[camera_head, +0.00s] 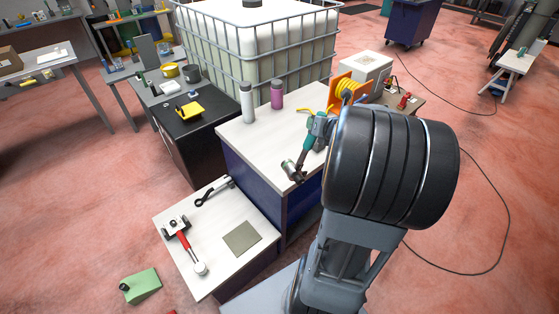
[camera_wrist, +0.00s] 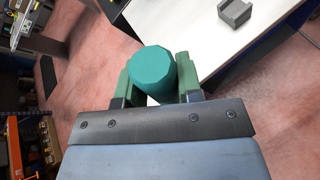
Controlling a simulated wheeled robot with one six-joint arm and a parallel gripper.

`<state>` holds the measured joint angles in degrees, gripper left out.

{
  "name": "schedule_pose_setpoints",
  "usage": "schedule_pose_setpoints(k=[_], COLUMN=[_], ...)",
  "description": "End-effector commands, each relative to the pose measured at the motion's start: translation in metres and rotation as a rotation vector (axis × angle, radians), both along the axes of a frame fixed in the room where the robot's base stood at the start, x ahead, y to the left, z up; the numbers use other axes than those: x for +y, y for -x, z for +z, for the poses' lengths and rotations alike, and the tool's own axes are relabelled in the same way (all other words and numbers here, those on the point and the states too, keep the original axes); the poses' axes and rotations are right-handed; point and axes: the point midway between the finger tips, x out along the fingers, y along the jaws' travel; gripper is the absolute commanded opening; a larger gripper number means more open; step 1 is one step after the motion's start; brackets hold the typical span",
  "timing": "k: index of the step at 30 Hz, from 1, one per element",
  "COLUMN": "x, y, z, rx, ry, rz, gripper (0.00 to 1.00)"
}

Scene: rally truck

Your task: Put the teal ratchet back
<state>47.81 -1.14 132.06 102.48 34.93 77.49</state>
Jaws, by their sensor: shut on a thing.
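The teal ratchet (camera_head: 308,143) is held above the front right part of the white-topped blue cabinet (camera_head: 262,135) in the head view. Its grey head points down and toward the front left. My gripper (camera_head: 319,124) is shut on the teal handle near its upper end. In the wrist view the round teal handle end of the ratchet (camera_wrist: 152,70) sits between the two green fingers of my gripper (camera_wrist: 153,84). The ratchet's head is hidden in that view.
A white bottle (camera_head: 247,102) and a purple bottle (camera_head: 277,94) stand at the cabinet's back. A lower white table (camera_head: 218,209) holds a red-handled tool (camera_head: 186,245), a black wrench (camera_head: 213,191) and an olive square (camera_head: 242,239). A grey block (camera_wrist: 235,12) shows in the wrist view.

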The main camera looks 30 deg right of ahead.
Motion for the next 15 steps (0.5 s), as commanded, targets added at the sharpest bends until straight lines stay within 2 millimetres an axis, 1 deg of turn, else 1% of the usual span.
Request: schedule_pose_setpoints(k=[1,2,5,7,11,15], x=[-0.005,-0.007,-0.011,-0.013,-0.013,-0.013], y=[0.003,0.005,0.004,-0.002,-0.024,-0.052], z=[0.008,0.01,0.011,0.008,-0.002,-0.015], rx=[-0.004,-0.003,-0.002,-0.001,-0.001,-0.001], ry=[0.001,0.001,-0.001,-0.002,-0.004,-0.004], rz=[-0.014,-0.019,-0.031,-0.034,-0.032,-0.032], gripper=[0.0,0.0,0.0,0.0,0.0,0.0])
